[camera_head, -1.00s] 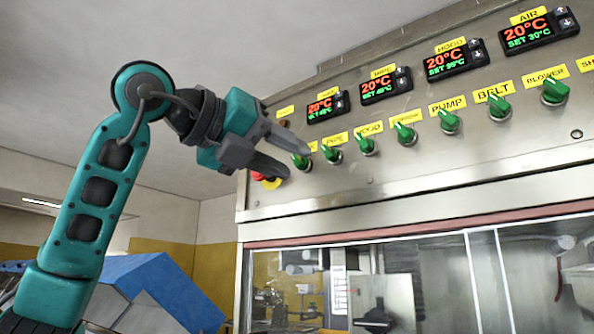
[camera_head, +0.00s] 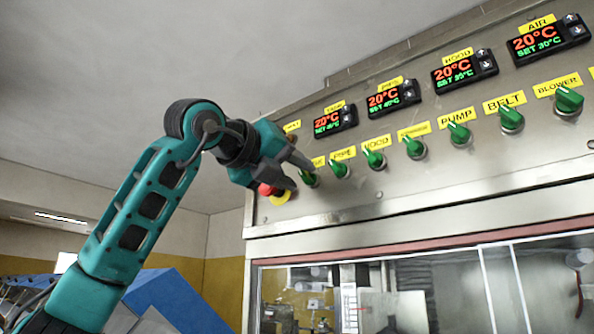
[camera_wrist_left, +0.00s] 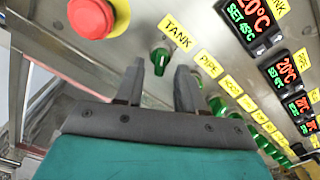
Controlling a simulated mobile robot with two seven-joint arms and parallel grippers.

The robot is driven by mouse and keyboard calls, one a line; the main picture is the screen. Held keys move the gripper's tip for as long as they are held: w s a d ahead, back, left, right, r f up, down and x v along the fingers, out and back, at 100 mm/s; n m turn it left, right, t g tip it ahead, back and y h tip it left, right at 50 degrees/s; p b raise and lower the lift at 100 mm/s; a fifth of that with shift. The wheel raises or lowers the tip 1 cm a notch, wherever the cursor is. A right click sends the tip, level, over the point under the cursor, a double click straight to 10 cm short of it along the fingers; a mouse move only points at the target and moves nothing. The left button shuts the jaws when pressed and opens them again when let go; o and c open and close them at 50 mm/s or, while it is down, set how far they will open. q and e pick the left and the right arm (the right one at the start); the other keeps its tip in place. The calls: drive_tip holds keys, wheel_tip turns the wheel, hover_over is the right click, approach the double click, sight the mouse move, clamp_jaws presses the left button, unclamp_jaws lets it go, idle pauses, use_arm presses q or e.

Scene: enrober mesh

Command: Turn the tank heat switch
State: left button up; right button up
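The tank heat switch is a green knob (camera_wrist_left: 160,60) under the yellow TANK label (camera_wrist_left: 176,33) on the steel panel. In the left wrist view it stands just beyond and between my two fingertips. My left gripper (camera_wrist_left: 160,72) is open, one finger on each side of the knob's line. I cannot tell whether either finger touches it. In the head view my left gripper (camera_head: 303,176) is at the left end of the knob row, and the tank switch (camera_head: 310,180) is partly hidden by the fingers. My right gripper is not in view.
A red emergency stop (camera_wrist_left: 95,14) sits close to my left fingers; it also shows in the head view (camera_head: 266,190). The PIPE knob (camera_head: 339,170) is the near neighbour, with several more knobs to the right. Temperature displays (camera_head: 335,119) line the panel above.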

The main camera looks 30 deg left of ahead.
use_arm(q)
drive_tip(key=shift+w, duration=0.6)
clamp_jaws()
